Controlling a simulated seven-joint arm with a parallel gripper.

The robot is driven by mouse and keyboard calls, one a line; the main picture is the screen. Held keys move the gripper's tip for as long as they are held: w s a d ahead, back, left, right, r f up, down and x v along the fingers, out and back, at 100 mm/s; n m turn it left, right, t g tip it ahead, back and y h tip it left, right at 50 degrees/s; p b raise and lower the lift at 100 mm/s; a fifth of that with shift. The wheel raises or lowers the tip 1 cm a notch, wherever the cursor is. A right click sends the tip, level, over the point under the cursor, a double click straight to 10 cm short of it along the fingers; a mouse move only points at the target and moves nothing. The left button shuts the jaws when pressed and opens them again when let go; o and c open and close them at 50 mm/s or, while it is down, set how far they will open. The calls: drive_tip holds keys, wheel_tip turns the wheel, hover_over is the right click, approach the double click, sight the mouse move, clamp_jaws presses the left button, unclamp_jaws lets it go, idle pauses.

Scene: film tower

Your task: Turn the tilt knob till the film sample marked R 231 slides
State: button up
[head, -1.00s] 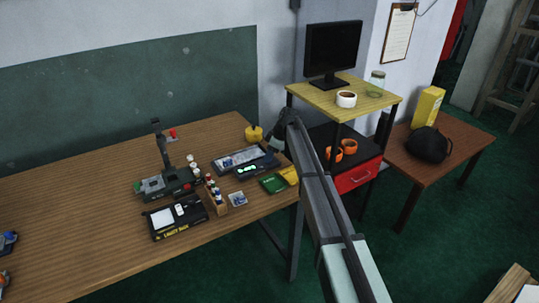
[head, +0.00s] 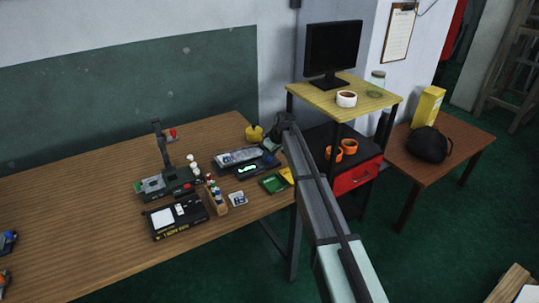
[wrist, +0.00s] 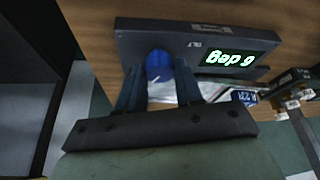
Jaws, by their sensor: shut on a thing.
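The tilt device (wrist: 120,45) is a dark box with a lit green-white display (wrist: 228,59) that reads "6 deg", upside down in the wrist view. Its blue tilt knob (wrist: 158,64) sits between the fingers of my gripper (wrist: 159,74), which is shut on it. Behind my fingers lies a pale tilting plate (wrist: 205,90), partly hidden. A label reading R 231 (wrist: 244,97) shows at the plate's right end; the film sample itself is mostly hidden. In the head view the device's display (head: 247,169) and the raised plate (head: 237,155) show beside my gripper (head: 271,146).
Green and yellow boxes (head: 273,183) lie in front of the device. A yellow pot (head: 254,133) stands behind.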

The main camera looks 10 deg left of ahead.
drive_tip(key=m+t, duration=0.1)
drive_tip(key=m, duration=0.2)
drive_tip(key=m+h, duration=0.1)
drive_tip(key=m, duration=0.2)
drive_tip(key=shift+s+a+t+h, duration=0.15)
drive_tip(key=shift+t+h, duration=0.15)
drive_tip(key=shift+t, duration=0.1)
drive_tip(key=m+h, duration=0.1)
drive_tip(key=m, duration=0.2)
drive_tip(key=m+h, duration=0.1)
drive_tip(key=m, duration=0.2)
drive_tip(key=shift+a, duration=0.1)
drive_tip(key=shift+m, duration=0.3)
drive_tip(key=o, duration=1)
drive_tip(key=shift+r+t, duration=0.1)
drive_tip(key=shift+t, duration=0.2)
drive_tip(key=v, duration=1.3)
drive_tip(key=shift+s+a+r, duration=0.1)
drive_tip(key=shift+a+r, duration=0.1)
drive_tip(key=shift+r, duration=0.1)
drive_tip(key=shift+o, duration=0.2)
